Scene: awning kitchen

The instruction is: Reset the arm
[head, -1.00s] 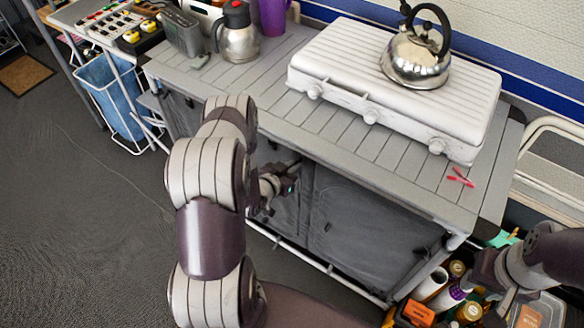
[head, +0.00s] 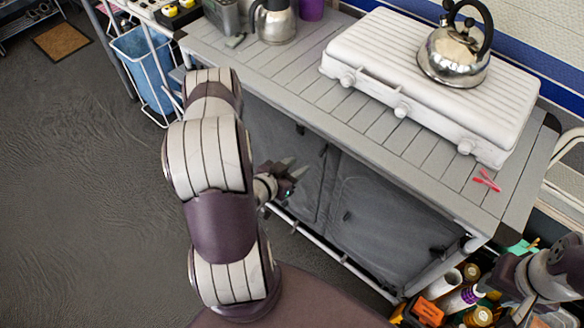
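My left arm rises in the middle of the head view. Its gripper (head: 292,168) shows just right of the arm, in front of the counter's grey fabric doors. Its two dark fingers are spread apart with nothing visible between them. My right gripper (head: 508,285) is at the lower right edge, above or beside a cluster of bottles and boxes. Its fingers are dark against the clutter, so I cannot tell how far apart they are or whether they touch anything.
The grey slatted counter (head: 290,75) carries a white stove (head: 380,75) with a steel kettle (head: 452,58), a steel jug (head: 274,22) and a red clip-like item (head: 487,180). A blue bin (head: 145,70) stands left. Bottles and boxes (head: 440,300) crowd the lower right. The left floor is clear.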

